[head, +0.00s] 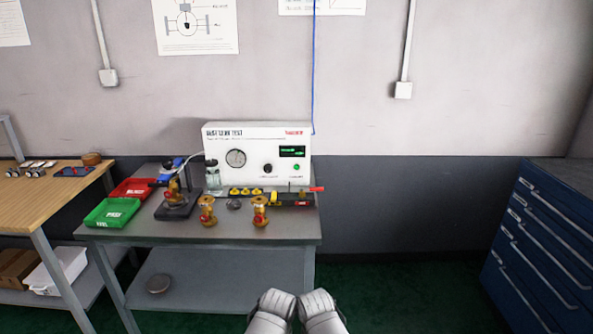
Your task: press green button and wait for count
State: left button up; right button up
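A white test unit (222,172) stands at the back of the grey bench. Its front has a small green button (297,167) at the lower right, below a dark display (292,151) with green text too small to read. My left gripper (277,300) and my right gripper (316,300) show side by side at the bottom middle, in front of the bench and well apart from the button. Whether their fingers are open or shut cannot be made out.
On the grey bench (285,230) stand brass valves (208,211), a clamp stand (176,211), a green tray (113,212) and a red tray (133,188). A wooden table (40,195) is at left, a blue drawer cabinet (545,240) at right. Floor between bench and cabinet is clear.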

grip_shut()
dwell(1.4)
